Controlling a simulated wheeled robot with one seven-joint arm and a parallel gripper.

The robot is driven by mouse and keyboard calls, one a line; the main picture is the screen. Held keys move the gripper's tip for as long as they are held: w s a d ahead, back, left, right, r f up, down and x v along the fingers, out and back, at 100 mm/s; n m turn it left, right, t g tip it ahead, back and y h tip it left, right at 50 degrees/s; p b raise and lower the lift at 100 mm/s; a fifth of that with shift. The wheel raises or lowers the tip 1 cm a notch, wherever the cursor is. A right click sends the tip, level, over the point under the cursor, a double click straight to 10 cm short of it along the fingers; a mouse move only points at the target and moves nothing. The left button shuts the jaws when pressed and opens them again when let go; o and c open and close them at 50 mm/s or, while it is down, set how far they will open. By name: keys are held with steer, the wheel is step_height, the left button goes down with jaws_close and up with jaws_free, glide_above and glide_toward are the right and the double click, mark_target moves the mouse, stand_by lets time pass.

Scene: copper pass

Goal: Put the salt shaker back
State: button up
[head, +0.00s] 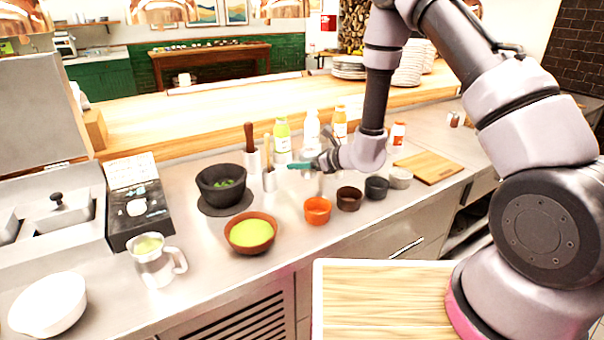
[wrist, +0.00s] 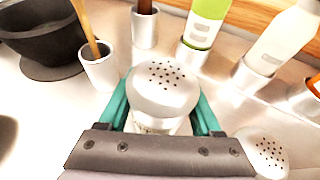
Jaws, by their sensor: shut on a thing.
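My gripper (head: 301,166) is over the counter between the tool holders and the row of small bowls. In the wrist view its teal fingers (wrist: 161,118) are shut on a shaker (wrist: 163,88) with a domed, perforated metal top, which I take to be the salt shaker. Its body is mostly hidden by my gripper, and I cannot tell whether its base touches the counter. A second, similar perforated shaker top (wrist: 264,150) shows at the lower right, beside my gripper.
A dark mortar (head: 221,186) and a bowl of green sauce (head: 251,233) stand to the left. Bottles (head: 282,137) stand behind. Small bowls, including an orange one (head: 317,210), stand in front and right. A holder with a wooden tool (wrist: 101,70) is close by. A cutting board (head: 429,167) lies right.

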mark_target(301, 182)
steer(key=shift+f, duration=1.75)
steer(key=o, duration=1.4)
steer(key=shift+f, duration=0.1)
steer(key=shift+o, duration=0.2)
